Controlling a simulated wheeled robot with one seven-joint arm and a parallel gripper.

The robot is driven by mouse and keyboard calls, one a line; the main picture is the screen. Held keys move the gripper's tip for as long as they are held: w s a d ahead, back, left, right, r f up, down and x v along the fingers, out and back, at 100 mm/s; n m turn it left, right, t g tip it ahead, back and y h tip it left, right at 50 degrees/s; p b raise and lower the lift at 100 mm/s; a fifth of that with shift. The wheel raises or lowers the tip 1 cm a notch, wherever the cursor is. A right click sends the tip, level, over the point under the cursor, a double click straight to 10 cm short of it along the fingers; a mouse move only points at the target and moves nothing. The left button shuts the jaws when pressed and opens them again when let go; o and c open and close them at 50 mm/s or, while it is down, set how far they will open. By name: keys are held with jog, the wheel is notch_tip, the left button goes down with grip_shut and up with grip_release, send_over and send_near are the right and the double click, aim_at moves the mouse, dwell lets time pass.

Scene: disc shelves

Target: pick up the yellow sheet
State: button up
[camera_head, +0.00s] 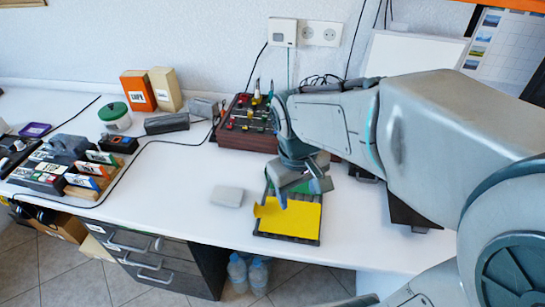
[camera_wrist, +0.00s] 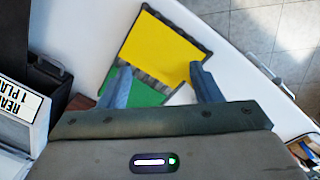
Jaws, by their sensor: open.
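The yellow sheet (camera_head: 290,217) lies flat on a dark tray (camera_head: 312,240) near the front edge of the white table, with a corner at its left side raised. My gripper (camera_head: 303,192) is just above the back part of the tray, close to the sheet. In the wrist view, the yellow sheet (camera_wrist: 160,47) lies beyond my gripper (camera_wrist: 160,80), whose two fingers are spread with nothing between them. A green sheet (camera_wrist: 138,92) lies beside the yellow one, partly hidden by my gripper. Whether the fingertips touch the yellow sheet cannot be told.
A grey block (camera_head: 227,196) lies left of the tray. A dark red box with knobs (camera_head: 245,125) stands behind. The table between is clear.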

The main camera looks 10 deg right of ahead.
jog(key=w+a+n+g+h+p, duration=0.1)
jog(key=w+a+n+h+p, duration=0.1)
jog(key=w+a+n, duration=0.4)
jog(key=w+a+n+g+h+p, duration=0.1)
jog(key=w+a+n+p, duration=0.25)
jog(key=a, duration=0.45)
jog(key=shift+n+h, duration=0.3)
jog(key=shift+n, duration=0.05)
jog(key=shift+w+a+f+b+x, duration=0.1)
jog(key=shift+a+b+x, duration=0.1)
jog(key=shift+x, duration=2.2)
jog(key=shift+w+a+f+b+x, duration=0.1)
jog(key=shift+b+x, duration=0.1)
jog(key=shift+x, duration=2.15)
jog(key=shift+w+a+b+x, duration=0.1)
jog(key=shift+b+x, duration=0.1)
jog(key=shift+x, duration=2.2)
jog(key=c, duration=1.1)
